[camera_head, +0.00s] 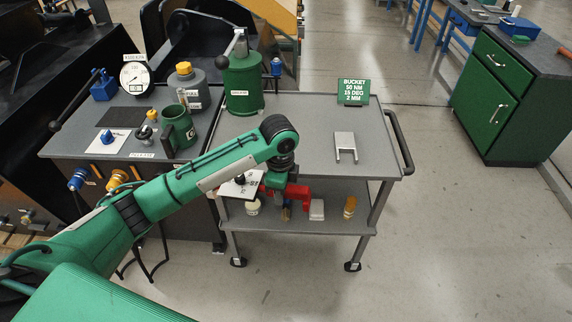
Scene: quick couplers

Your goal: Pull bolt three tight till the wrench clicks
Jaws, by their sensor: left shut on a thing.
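My left arm reaches in from the left across the grey cart. My left gripper (287,192) hangs below the wrist, in front of the cart's near side, with red parts showing. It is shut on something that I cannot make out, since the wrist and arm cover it. No wrench or numbered bolt can be told apart in this view. A green sign (353,92) at the back of the cart reads BUCKET, 50 NM, 15 DEG, 2 MM. A dial gauge (134,77) stands on the left bench. My right gripper is not in view.
The cart top (310,125) is mostly clear on the right, with a pale forked piece (345,141) on it. A green canister (243,84) stands at its back left. A green mug (178,127) stands on the left bench. Small items sit on the lower shelf (334,218).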

